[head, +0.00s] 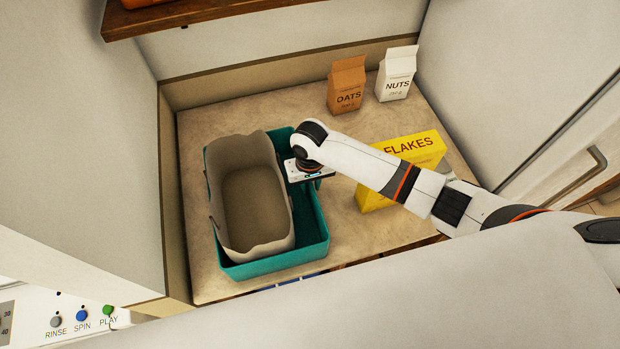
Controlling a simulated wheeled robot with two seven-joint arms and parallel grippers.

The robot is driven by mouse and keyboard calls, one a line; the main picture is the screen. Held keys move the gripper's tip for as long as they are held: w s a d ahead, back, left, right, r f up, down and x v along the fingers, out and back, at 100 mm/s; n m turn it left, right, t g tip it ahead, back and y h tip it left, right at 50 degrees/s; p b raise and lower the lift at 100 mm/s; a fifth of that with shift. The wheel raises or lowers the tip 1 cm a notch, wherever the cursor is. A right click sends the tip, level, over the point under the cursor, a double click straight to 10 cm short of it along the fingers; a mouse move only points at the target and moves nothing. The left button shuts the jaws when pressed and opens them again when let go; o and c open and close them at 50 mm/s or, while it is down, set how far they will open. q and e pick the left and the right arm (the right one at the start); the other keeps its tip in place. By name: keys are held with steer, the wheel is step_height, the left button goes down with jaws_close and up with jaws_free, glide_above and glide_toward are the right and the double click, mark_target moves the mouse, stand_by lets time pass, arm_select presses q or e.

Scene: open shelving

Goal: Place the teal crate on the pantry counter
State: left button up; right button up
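The teal crate (318,236) rests on the beige pantry counter (395,225). A grey-brown open bin or bag (228,152) sits inside the crate, filling its left and middle part. My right arm comes in from the right and its gripper (308,176) is over the crate's right side, pointing down. Its fingers are mostly hidden under the wrist, so I cannot tell whether they are open or shut, or whether they touch the crate. My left gripper is not in view.
A yellow FLAKES box (425,147) lies on the counter under my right arm. An OATS carton (346,86) and a NUTS carton (396,76) stand at the back. A wooden shelf (200,12) hangs above. Walls enclose the counter's left, back and right.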

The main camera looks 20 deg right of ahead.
step_height(320, 180, up, 11)
steer(key=b, duration=0.3)
steer(key=shift+r, duration=0.6)
